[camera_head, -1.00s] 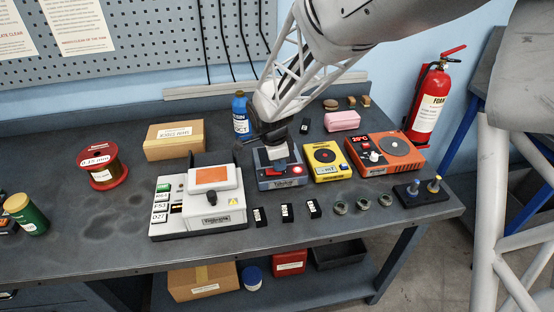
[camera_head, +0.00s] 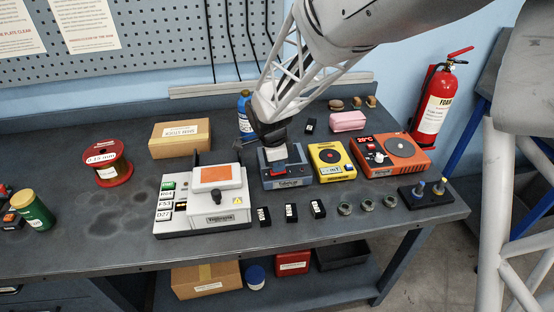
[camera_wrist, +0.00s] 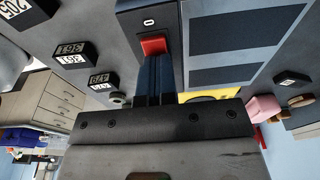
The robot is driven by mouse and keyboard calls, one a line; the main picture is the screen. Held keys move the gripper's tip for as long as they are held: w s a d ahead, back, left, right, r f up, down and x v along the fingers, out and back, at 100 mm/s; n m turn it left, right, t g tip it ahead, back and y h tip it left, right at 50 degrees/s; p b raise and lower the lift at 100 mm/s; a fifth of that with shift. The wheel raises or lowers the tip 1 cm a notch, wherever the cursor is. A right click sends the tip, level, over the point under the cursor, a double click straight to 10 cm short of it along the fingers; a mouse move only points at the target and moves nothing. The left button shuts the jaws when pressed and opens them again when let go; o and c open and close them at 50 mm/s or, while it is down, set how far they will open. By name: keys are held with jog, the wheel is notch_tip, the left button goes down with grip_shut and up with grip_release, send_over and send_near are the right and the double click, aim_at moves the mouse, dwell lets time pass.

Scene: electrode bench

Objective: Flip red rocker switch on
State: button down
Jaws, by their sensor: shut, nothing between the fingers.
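The red rocker switch (camera_wrist: 153,46) shows in the wrist view on the dark face of a box, with a small white-marked label beside it. In the head view it is a small red patch (camera_head: 279,170) on the grey-blue box (camera_head: 298,180), partly covered by my gripper. My gripper (camera_wrist: 160,62) is shut and empty. Its dark fingertips lie right at the switch's edge in the wrist view. I cannot tell whether they touch it. In the head view my gripper (camera_head: 277,160) points down over the front of the box.
A white device with an orange panel (camera_head: 217,203) stands left of the grey-blue box. A yellow unit (camera_head: 332,160) and an orange hotplate (camera_head: 390,155) stand to its right. Small black blocks (camera_head: 290,213) and metal rings (camera_head: 367,205) lie in front.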

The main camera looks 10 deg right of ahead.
notch_tip(320, 180, up, 14)
jog(key=a, duration=0.2)
dwell(0.5)
jog(key=shift+d+r, duration=0.1)
jog(key=shift+d, duration=0.35)
dwell(0.7)
jog(key=f, duration=0.4)
jog(key=d+f, duration=0.1)
jog(key=f, duration=0.4)
jog(key=d+f, duration=0.1)
jog(key=f, duration=0.4)
